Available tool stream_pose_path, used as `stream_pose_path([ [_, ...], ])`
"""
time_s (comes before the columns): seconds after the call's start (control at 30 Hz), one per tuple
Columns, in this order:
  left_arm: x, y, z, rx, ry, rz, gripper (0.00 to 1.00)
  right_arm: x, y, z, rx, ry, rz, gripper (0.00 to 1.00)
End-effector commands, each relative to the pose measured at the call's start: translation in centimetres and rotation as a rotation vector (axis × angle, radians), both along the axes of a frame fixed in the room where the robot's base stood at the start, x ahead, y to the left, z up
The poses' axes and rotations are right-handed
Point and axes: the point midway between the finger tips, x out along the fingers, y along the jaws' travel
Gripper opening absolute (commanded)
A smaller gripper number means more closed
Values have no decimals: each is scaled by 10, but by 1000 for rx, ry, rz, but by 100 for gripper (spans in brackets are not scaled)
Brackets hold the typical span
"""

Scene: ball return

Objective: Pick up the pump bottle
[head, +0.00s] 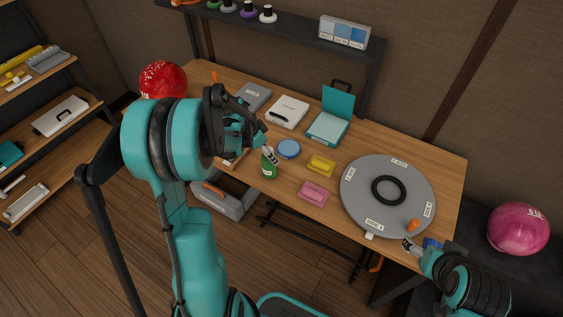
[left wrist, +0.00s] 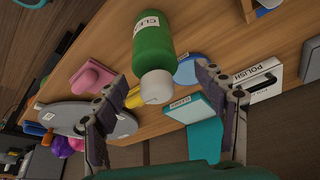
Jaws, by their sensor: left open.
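The green pump bottle (head: 269,168) stands near the front edge of the wooden table in the head view. It has a white label. In the left wrist view the bottle (left wrist: 153,48) shows its pale top toward my camera. My left gripper (head: 264,146) is just above and beside the bottle's top, partly hiding it. In the left wrist view my left gripper (left wrist: 160,75) is open, with a finger on either side of the bottle's top; I see no clear contact. My right gripper (head: 409,244) is at the turntable's front right edge; its fingers are too small to read.
A blue round lid (head: 289,149), a yellow block (head: 321,165) and a pink block (head: 313,192) lie right of the bottle. A grey turntable (head: 360,190) fills the table's right end. A teal box (head: 327,127) and a white case (head: 288,112) sit behind.

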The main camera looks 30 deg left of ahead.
Motion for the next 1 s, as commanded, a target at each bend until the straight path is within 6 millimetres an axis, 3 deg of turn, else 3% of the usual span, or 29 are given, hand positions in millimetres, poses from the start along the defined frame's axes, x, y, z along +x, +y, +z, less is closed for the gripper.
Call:
stream_pose_path([
  [0.43, 12, -13, -56, 2, -1, 1, 71, 0, 0, -28, 0, 0, 0, 72],
  [0.67, 14, -14, -58, 1, -1, 2, 71, 0, 0, -27, 0, 0, 0, 72],
  [0.7, 14, -14, -58, 1, -1, 2, 68, 0, 0, -27, 0, 0, 0, 72],
  [0.9, 14, -14, -58, 1, -1, 2, 16, 0, 0, -27, 0, 0, 0, 72],
  [0.93, 14, -14, -58, 1, -1, 2, 11, 0, 0, -27, 0, 0, 0, 72],
  [1.0, 13, -14, -58, 1, -1, 2, 10, 0, 0, -27, 0, 0, 0, 72],
])
